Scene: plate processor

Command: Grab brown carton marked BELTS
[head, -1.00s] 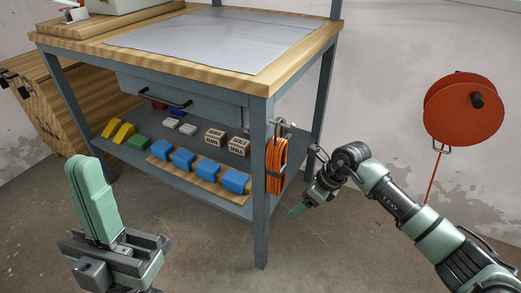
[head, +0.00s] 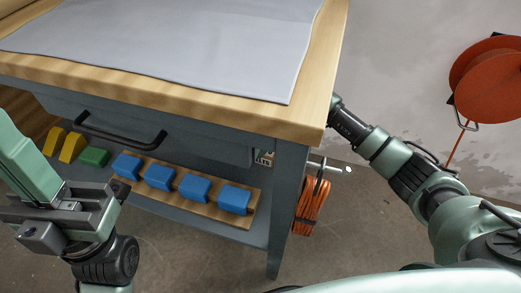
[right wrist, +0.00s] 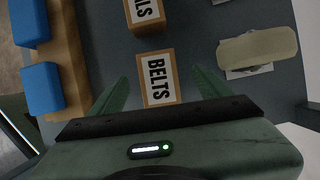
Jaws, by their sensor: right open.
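The brown carton marked BELTS (right wrist: 158,66) lies on the grey shelf under the workbench, its white label facing my right wrist camera. My right gripper (right wrist: 160,84) is open, with one green finger on each side of the carton's near end; I cannot tell whether they touch it. In the head view the workbench hides my right gripper, and only part of a carton (head: 264,158) shows beside the bench leg. My left gripper (head: 30,165) is at the left edge, in front of the bench and away from the carton; its finger opening is not clear.
A second brown carton (right wrist: 145,13) lies just beyond BELTS. Blue blocks (head: 197,188) stand on a wooden strip at the shelf front. A pale rounded object (right wrist: 257,47) is to the right. The benchtop (head: 250,104) overhangs the shelf. An orange cord coil (head: 311,207) hangs by the leg.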

